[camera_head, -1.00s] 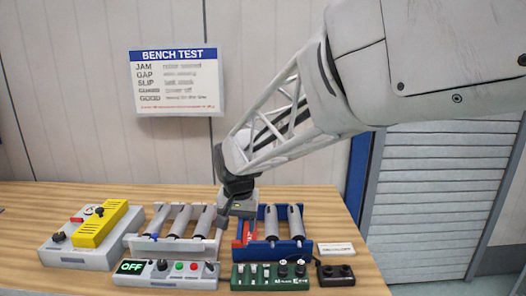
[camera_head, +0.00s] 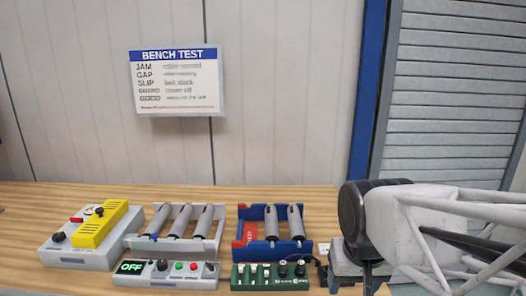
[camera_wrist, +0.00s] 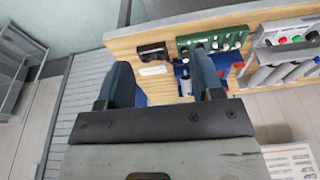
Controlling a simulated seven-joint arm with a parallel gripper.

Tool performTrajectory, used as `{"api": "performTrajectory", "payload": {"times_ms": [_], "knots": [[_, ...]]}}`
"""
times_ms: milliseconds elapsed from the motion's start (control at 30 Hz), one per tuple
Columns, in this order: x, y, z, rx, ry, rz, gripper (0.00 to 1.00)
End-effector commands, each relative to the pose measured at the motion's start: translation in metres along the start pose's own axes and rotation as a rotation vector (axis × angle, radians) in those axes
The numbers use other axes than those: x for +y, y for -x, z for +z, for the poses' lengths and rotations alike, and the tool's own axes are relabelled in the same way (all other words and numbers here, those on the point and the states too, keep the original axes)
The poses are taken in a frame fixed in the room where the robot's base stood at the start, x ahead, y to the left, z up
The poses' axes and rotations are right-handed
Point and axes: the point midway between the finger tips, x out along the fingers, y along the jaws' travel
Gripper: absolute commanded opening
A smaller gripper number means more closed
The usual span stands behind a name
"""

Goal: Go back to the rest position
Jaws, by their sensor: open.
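My gripper (camera_wrist: 162,80) is open, with two blue-grey fingers apart and nothing held between them in the wrist view. In the head view my gripper (camera_head: 352,278) is at the lower right, beside the bench items and partly cut off by the bottom edge. My arm reaches in from the right edge. The bench top (camera_head: 300,193) is wood. The blue roller frame (camera_head: 277,248) stands to the left of my gripper, with two grey rollers and a red part at its left side.
A grey roller frame (camera_head: 157,243), a box with a yellow cover (camera_head: 98,228), a panel reading OFF (camera_head: 165,281) and a green switch board (camera_head: 250,285) stand on the bench. A BENCH TEST sign (camera_head: 176,82) hangs on the wall. A grey shutter (camera_head: 455,100) is at right.

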Motion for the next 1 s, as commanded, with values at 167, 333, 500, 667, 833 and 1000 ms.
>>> {"api": "performTrajectory", "payload": {"times_ms": [167,333,500,667,833,1000], "knots": [[0.019,-0.001,0.034,0.017,0.006,0.01,0.6],[0.026,-0.002,0.05,0.024,0.012,0.015,0.6],[0.028,-0.003,0.053,0.025,0.014,0.016,0.6],[0.027,-0.003,0.053,0.025,0.014,0.016,0.6],[0.027,-0.003,0.053,0.025,0.014,0.016,0.6],[0.027,-0.003,0.053,0.025,0.014,0.016,0.6]]}}
